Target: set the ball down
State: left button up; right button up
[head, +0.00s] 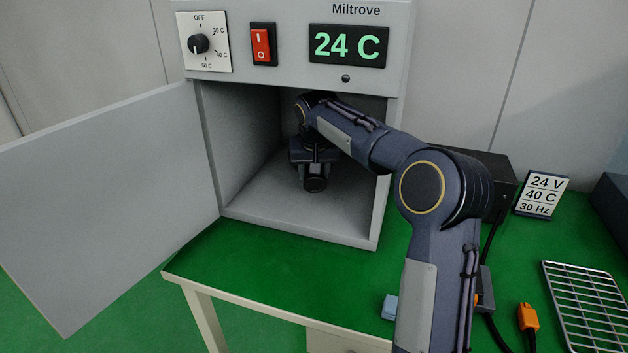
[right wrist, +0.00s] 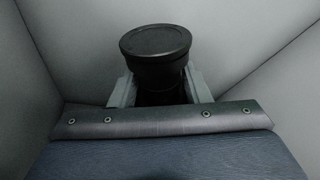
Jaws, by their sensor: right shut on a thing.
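No ball shows in either view. My right gripper (head: 313,160) is inside the open chamber of the grey cabinet, pointing down. It is shut on a black round thing (head: 316,184), which looks like a short cylinder with a wide flat cap. In the right wrist view the black thing (right wrist: 156,42) stands between the two grey fingers of the gripper (right wrist: 160,88), its capped end toward the chamber's inside. Its lower part is hidden by the gripper. I cannot tell whether it touches the chamber floor (head: 270,205). My left gripper is not in view.
The cabinet door (head: 110,190) stands wide open to the left. The cabinet front has a dial (head: 199,44), a red switch (head: 261,44) and a display (head: 347,45) reading 24 C.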

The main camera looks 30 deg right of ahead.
jog(key=shift+f+b, duration=0.55)
jog(key=shift+f, duration=1.1)
jog(key=shift+f, duration=0.2)
jog(key=o, duration=1.3)
jog(key=shift+r, duration=0.1)
jog(key=shift+s+r, duration=0.1)
jog(key=shift+r, duration=0.25)
jog(key=v, duration=0.3)
jog(key=shift+p, duration=0.4)
jog(key=s+a, duration=0.1)
jog(key=s, duration=0.2)
jog(key=s+a+b, duration=0.1)
jog(key=s+a, duration=0.1)
jog(key=s, duration=0.1)
jog(key=s+a, duration=0.2)
jog(key=s, duration=0.1)
jog(key=shift+s+f, duration=0.25)
jog(key=shift+f, duration=0.05)
jog(key=shift+s+a, duration=0.25)
jog(key=shift+s, duration=0.25)
